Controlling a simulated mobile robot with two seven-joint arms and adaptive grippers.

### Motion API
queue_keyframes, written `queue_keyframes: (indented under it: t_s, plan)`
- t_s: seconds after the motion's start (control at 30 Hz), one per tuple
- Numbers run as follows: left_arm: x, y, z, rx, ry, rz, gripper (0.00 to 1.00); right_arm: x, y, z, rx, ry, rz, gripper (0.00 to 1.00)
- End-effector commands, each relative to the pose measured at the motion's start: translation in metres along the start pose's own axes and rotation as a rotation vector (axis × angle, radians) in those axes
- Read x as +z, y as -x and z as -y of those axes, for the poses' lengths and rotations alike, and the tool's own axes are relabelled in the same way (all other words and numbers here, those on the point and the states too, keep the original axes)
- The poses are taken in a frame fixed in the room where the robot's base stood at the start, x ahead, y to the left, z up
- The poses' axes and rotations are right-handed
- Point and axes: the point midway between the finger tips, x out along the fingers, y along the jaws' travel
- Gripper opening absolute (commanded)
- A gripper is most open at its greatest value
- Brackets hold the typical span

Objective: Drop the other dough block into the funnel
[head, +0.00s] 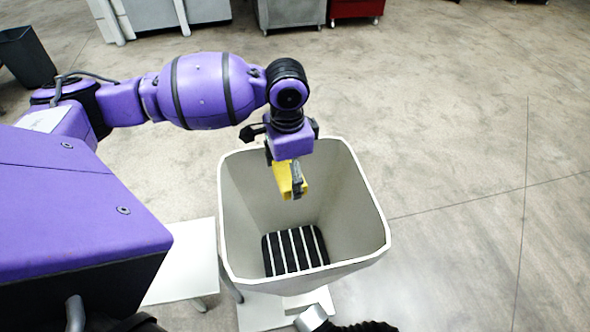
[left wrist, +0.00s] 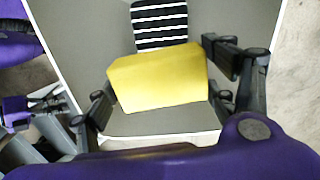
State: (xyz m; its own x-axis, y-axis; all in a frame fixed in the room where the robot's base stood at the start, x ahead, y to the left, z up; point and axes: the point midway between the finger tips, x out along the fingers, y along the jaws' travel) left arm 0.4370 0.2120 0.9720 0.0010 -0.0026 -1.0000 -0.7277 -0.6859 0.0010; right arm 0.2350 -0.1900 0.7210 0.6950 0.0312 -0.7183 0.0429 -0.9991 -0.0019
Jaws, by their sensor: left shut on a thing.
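A yellow dough block (head: 282,180) hangs inside the upper opening of the large pale funnel (head: 357,214). My left gripper (head: 291,184) is shut on it, pointing down from above. In the left wrist view the yellow block (left wrist: 160,78) sits between the two black fingers, tilted slightly. Below it, the funnel's bottom shows a dark area with pale stripes (head: 294,250), apart from the block. The pale funnel wall (left wrist: 90,40) surrounds the block in the wrist view.
A pale flat surface (head: 185,262) lies left of the funnel. A dark bin (head: 27,57) stands at the far left. Grey cabinets (head: 291,12) and a red cart (head: 356,8) stand at the back. The floor right of the funnel is clear.

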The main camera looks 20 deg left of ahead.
Motion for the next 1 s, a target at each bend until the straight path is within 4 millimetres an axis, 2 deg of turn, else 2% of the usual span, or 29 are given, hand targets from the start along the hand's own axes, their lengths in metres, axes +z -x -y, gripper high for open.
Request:
queue_keyframes:
  t_s: [0.13, 0.37, 0.73, 1.0]
  plan:
    - [-0.001, -0.005, 0.004, -0.001, -0.09, -0.003, 0.43, 0.008, 0.002, 0.006, -0.006, -0.008, 0.015, 0.0]
    - [0.001, -0.017, 0.004, 0.003, -0.119, 0.002, 0.43, 0.016, 0.0, 0.002, 0.0, -0.007, 0.026, 0.0]
    - [0.002, -0.062, 0.004, 0.006, -0.117, 0.007, 0.43, 0.044, -0.008, -0.007, 0.016, 0.001, 0.055, 0.0]
    - [0.0, -0.067, 0.005, -0.003, -0.116, -0.002, 0.43, 0.033, -0.012, -0.012, 0.029, 0.0, 0.027, 0.0]
